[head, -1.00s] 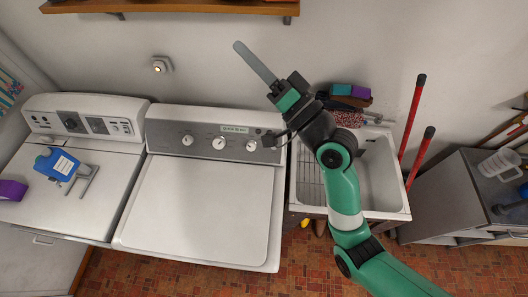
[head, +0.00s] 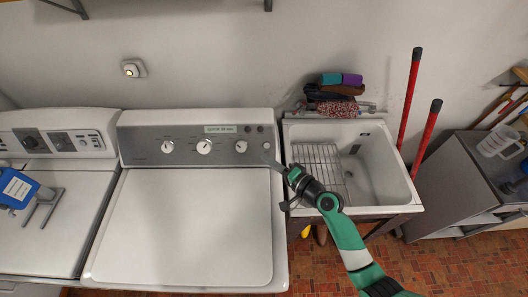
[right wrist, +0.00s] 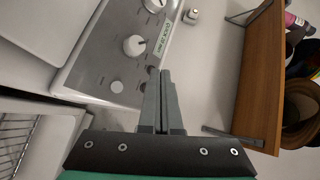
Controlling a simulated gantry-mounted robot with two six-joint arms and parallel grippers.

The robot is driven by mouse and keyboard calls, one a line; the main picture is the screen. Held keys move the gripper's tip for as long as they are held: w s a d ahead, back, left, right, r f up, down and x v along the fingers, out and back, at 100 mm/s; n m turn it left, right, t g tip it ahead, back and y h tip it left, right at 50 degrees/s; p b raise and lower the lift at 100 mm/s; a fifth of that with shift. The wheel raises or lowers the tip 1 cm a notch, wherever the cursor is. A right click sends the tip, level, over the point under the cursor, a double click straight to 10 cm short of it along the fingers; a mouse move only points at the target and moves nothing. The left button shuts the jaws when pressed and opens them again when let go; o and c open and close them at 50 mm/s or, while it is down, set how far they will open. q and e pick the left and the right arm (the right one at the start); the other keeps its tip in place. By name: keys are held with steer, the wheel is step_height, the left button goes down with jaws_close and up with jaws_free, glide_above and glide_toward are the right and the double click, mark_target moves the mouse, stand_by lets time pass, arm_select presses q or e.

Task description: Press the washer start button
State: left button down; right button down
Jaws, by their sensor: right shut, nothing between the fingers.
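The washer (head: 180,225) is the white top-loading machine in the middle of the head view. Its grey control panel (head: 185,150) has three white knobs, a green label and small round buttons (head: 260,129) at the right end. The panel also shows in the right wrist view (right wrist: 105,50), with a round button (right wrist: 116,86) left of the fingers. My right gripper (head: 267,157) is shut and empty, its fingertips at the panel's lower right end. In the right wrist view its fingers (right wrist: 165,75) overlap the panel's edge; contact cannot be told. My left gripper is out of view.
A utility sink (head: 385,170) with a wire rack stands right of the washer, beside red handles (head: 410,100). A second white machine (head: 55,190) with a blue bottle (head: 18,186) stands left. A wooden shelf (right wrist: 260,75) is on the wall.

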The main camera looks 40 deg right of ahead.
mark_target(267, 145)
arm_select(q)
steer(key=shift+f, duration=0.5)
arm_select(e)
steer(key=shift+s+d+f, duration=0.25)
steer(key=shift+d+f, duration=0.3)
steer(key=shift+f, duration=0.15)
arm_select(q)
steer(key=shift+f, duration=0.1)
